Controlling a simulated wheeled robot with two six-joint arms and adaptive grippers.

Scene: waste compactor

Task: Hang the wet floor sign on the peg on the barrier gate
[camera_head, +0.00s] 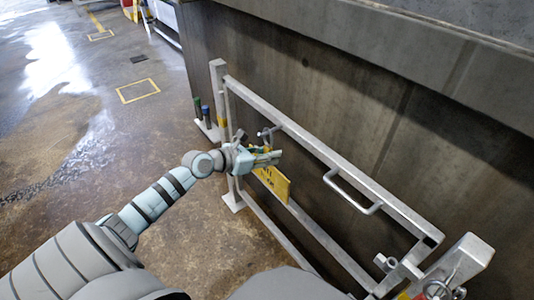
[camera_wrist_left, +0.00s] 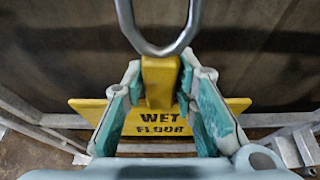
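The yellow wet floor sign (camera_head: 273,183) hangs below my left gripper (camera_head: 264,157), beside the barrier gate (camera_head: 318,150). In the left wrist view the sign (camera_wrist_left: 163,124) shows its black WET FLOOR lettering. Its narrow upper tab stands between the fingers of my left gripper (camera_wrist_left: 161,82), which look closed on it from both sides. A grey metal loop (camera_wrist_left: 160,50) shows at the top of the tab. A small grey loop shape (camera_head: 268,133) also shows near the gate's top rail in the head view. I cannot clearly pick out the peg. My right gripper is out of view.
A concrete wall (camera_head: 400,130) runs behind the gate. The gate has a handle bar (camera_head: 350,195) and a thick latch post (camera_head: 462,262) at the lower right. Small coloured posts (camera_head: 205,115) stand beyond the gate's far end. The floor left of the gate is open.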

